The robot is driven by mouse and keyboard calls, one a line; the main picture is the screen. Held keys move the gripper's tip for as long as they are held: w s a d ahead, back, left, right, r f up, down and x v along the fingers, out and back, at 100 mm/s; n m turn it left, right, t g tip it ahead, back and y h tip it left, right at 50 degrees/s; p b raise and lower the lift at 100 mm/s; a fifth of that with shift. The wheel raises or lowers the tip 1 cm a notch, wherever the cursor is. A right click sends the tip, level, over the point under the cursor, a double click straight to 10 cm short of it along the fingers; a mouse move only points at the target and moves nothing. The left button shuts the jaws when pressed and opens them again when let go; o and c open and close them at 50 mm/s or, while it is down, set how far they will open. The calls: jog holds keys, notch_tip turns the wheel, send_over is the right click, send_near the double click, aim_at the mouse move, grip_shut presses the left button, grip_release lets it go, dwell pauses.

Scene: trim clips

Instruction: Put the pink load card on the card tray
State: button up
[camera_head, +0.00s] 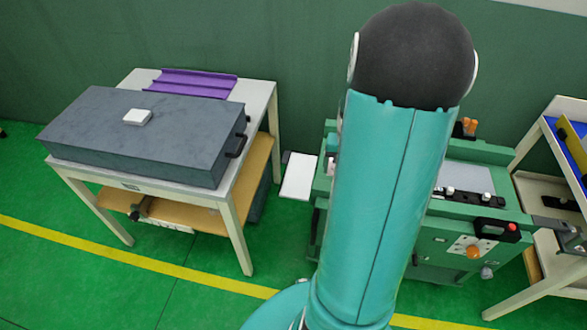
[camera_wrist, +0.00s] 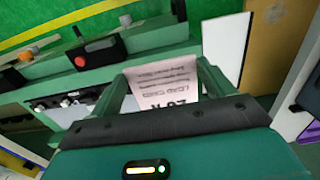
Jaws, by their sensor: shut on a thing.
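The pink load card (camera_wrist: 163,82), pale pink with dark printed text, is between the two green fingers of my gripper (camera_wrist: 160,85) in the wrist view. My gripper is shut on it. The lower end of the card is hidden behind the dark bar of the gripper. In the head view my arm blocks the middle, and I cannot make out the card there. A purple ridged tray (camera_head: 195,83) lies on the back of the left table; I cannot tell whether it is the card tray.
A dark grey case (camera_head: 140,137) with a small white block (camera_head: 137,117) on top covers most of the left table. A green machine (camera_head: 450,240) with knobs stands behind my arm. A white panel (camera_head: 298,175) sticks out at its left. A shelf stand (camera_head: 545,180) stands far right.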

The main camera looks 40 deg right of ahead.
jog(key=shift+s+a+r, duration=0.35)
jog(key=shift+s+a, duration=0.05)
jog(key=w, duration=0.1)
jog(key=w+f, duration=0.1)
jog(key=w, duration=0.1)
jog(key=shift+w+f, duration=0.2)
jog(key=shift+f, duration=0.1)
jog(key=w+a+f, duration=0.3)
jog(key=w, duration=0.3)
send_over(296, 186)
jog(key=f, duration=0.2)
jog(key=s+f, duration=0.1)
jog(key=f, duration=0.1)
jog(key=shift+d+f, duration=0.2)
jog(key=shift+f, duration=0.1)
jog(key=shift+w+a+f, duration=0.1)
jog(key=shift+w+f, duration=0.1)
jog(key=shift+f, duration=0.5)
jog(key=shift+w+a+f, duration=0.1)
jog(key=shift+w+f, duration=0.05)
jog(key=shift+f, duration=0.6)
jog(key=shift+w+f, duration=0.2)
jog(key=shift+f, duration=0.5)
jog(key=o, duration=0.9)
jog(key=shift+f, duration=0.1)
